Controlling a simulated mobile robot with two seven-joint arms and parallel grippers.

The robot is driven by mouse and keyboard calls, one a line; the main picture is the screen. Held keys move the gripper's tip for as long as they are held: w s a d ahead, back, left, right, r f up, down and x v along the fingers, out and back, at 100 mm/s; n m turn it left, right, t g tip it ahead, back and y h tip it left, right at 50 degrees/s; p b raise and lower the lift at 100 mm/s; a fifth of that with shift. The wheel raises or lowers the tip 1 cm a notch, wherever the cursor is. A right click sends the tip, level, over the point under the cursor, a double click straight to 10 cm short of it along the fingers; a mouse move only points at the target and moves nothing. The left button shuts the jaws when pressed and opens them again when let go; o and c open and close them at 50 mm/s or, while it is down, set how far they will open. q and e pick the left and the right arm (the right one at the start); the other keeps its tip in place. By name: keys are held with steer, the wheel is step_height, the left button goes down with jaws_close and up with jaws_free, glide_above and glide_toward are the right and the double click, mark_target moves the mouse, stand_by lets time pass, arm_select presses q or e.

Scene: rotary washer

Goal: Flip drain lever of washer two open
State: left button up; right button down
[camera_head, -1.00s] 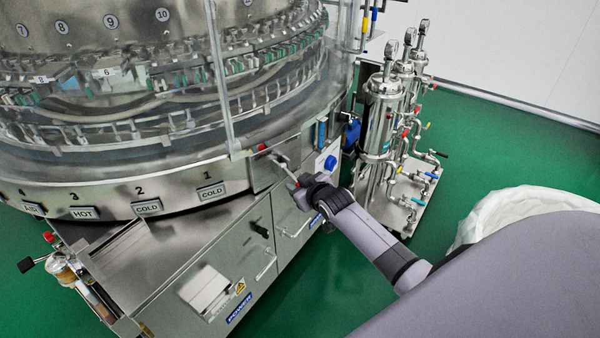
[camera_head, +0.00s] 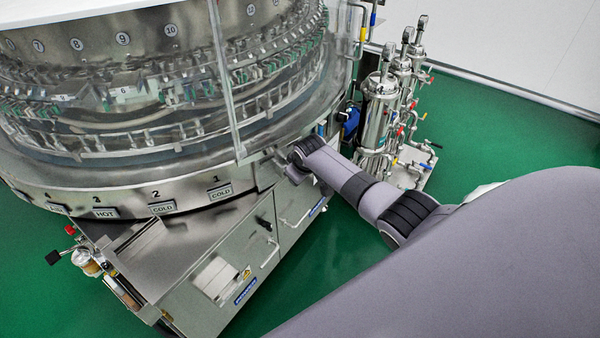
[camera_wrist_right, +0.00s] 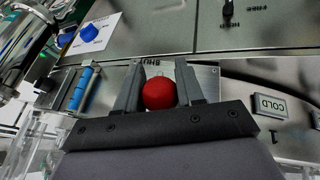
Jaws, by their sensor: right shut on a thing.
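A red ball knob (camera_wrist_right: 159,94) sits between the fingers of my right gripper (camera_wrist_right: 160,72) in the right wrist view. The gripper is shut on this knob, with one dark finger on each side. The lever's stem is hidden behind the knob and fingers. A metal plate with upside-down lettering lies just behind it. In the head view my right arm reaches to the front of the rotary washer (camera_head: 190,240), right of the COLD label 1 (camera_head: 220,192). There my wrist hides the knob and fingertips. My left gripper is not in view.
A black knob (camera_wrist_right: 228,12) is at the top. In the head view steel filter cylinders (camera_head: 380,115) stand right of the washer, and green floor (camera_head: 490,135) lies open beyond.

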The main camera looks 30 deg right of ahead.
steer(key=shift+w+r, duration=0.45)
steer(key=shift+r, duration=0.25)
steer(key=c, duration=0.8)
jaws_free()
steer(key=shift+o, duration=0.4)
steer(key=shift+s+f, duration=0.15)
steer(key=shift+s, duration=0.05)
steer(key=shift+p+v, duration=1.4)
steer(key=shift+v, duration=0.9)
steer(key=shift+p+v, duration=0.3)
steer(key=shift+v, duration=1)
